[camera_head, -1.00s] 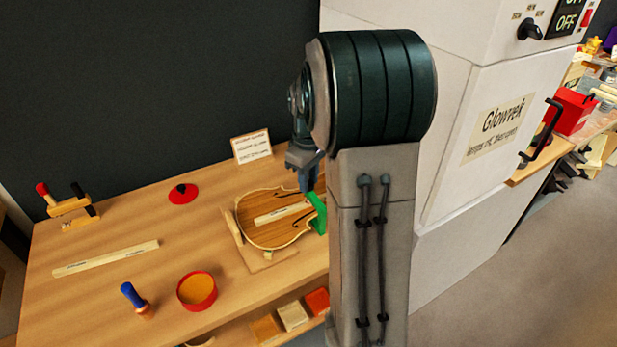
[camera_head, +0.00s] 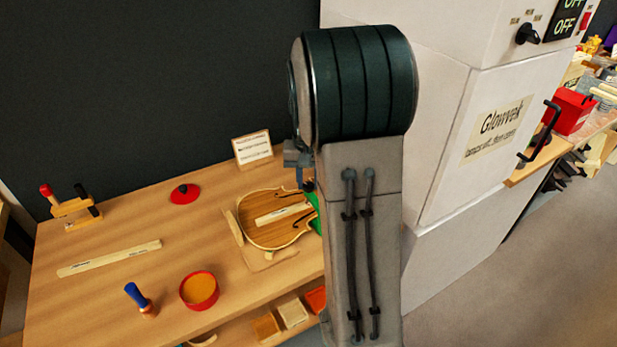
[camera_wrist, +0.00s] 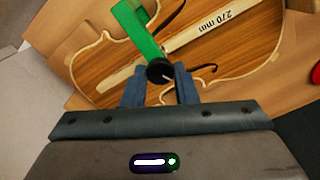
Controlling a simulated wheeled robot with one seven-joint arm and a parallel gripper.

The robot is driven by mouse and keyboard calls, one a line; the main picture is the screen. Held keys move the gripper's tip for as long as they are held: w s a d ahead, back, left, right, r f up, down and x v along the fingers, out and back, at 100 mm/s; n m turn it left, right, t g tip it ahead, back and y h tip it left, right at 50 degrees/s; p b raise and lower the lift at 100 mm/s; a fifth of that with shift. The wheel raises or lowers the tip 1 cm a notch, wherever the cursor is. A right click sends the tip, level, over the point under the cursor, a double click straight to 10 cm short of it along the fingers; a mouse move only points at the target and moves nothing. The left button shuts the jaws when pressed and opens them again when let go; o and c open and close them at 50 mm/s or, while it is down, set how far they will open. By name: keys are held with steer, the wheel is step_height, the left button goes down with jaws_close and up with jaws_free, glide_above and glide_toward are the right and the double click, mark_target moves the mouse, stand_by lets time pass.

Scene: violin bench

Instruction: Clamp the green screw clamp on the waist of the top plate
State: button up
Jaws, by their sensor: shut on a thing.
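The green screw clamp (camera_wrist: 138,32) is between the fingers of my gripper (camera_wrist: 160,88) in the wrist view; they are shut on it at its black knob (camera_wrist: 160,71). The top plate (camera_wrist: 95,62) lies under the clamp, and the green bar crosses over its edge near the waist. I cannot tell whether the clamp's jaws touch the plate. In the head view, the plate (camera_head: 262,232) lies on the bench, and only a sliver of the green clamp (camera_head: 314,212) shows beside my arm, which hides the rest.
A strip marked 270 mm (camera_wrist: 205,33) lies along the plate. A white cabinet (camera_head: 450,200) stands to the right.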

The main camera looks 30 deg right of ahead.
steer(key=m+p, duration=0.1)
steer(key=m, duration=0.3)
steer(key=shift+r+m, duration=0.1)
steer(key=shift+m, duration=0.2)
steer(key=shift+m+p, duration=0.4)
steer(key=shift+m, duration=1.1)
steer(key=o, duration=1)
step_height(320, 180, up, 14)
steer(key=shift+f, duration=0.15)
